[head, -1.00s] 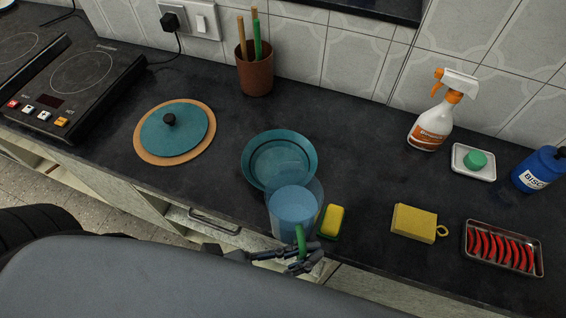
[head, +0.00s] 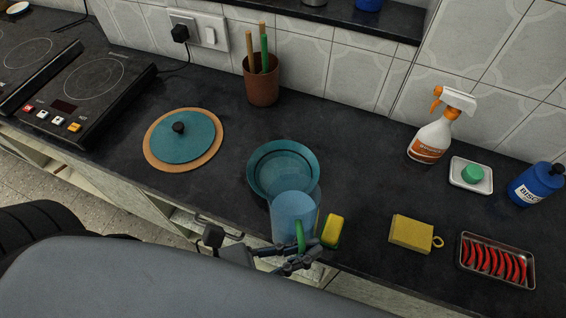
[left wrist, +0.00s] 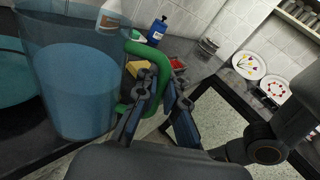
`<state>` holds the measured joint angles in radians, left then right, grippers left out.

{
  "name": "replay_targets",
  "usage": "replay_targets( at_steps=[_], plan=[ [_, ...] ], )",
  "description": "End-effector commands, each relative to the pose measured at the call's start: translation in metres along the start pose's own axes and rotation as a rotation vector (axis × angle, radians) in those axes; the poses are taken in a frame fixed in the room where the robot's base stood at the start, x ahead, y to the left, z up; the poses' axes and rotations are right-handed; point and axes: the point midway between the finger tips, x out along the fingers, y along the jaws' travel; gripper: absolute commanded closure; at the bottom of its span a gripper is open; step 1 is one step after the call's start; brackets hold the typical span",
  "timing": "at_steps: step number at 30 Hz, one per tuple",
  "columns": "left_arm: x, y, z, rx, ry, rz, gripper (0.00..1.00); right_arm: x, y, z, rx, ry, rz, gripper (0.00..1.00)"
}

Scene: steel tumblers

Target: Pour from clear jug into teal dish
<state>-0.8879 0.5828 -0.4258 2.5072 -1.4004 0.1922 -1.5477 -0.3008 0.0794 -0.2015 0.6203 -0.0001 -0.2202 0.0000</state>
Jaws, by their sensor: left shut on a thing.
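The clear jug (head: 291,215) has a green handle (head: 300,236) and holds blue liquid. It looks about upright and overlaps the near rim of the teal dish (head: 256,183) in the head view; I cannot tell whether it touches the counter. My left gripper (head: 299,252) is shut on the jug's green handle. In the left wrist view the jug (left wrist: 75,80) fills the left side, with the fingers (left wrist: 150,92) at its handle. The teal dish stands on the counter behind the jug, its near part seen through the jug. My right gripper is not in view.
A yellow and green sponge (head: 333,230) lies close to the jug's right. A yellow block with a loop (head: 412,233), a tray of red peppers (head: 497,262) and a spray bottle (head: 436,130) stand right. A teal lid (head: 190,140) on a board lies left. The counter (head: 350,150) is clear behind.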

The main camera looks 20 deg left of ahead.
Motion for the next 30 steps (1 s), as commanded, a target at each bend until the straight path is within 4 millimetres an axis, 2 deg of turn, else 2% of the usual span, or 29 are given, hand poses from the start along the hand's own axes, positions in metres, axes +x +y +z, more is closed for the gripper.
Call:
replay_targets(
  at_steps=[8, 10, 16, 21, 30],
  plan=[
    [0.003, 0.012, 0.005, -0.117, 0.022, 0.002, 1.0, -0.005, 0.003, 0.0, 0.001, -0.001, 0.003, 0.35],
    [0.004, 0.016, 0.015, -0.165, 0.027, 0.005, 1.0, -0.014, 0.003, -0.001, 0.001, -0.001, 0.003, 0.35],
    [0.006, 0.026, 0.024, -0.263, 0.051, 0.004, 1.0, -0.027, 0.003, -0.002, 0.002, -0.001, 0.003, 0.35],
    [0.008, 0.037, 0.019, -0.341, 0.068, 0.003, 1.0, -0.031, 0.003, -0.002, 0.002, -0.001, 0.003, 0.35],
    [0.009, 0.041, 0.018, -0.373, 0.074, 0.002, 1.0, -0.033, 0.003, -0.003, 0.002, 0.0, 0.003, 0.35]
  ],
)
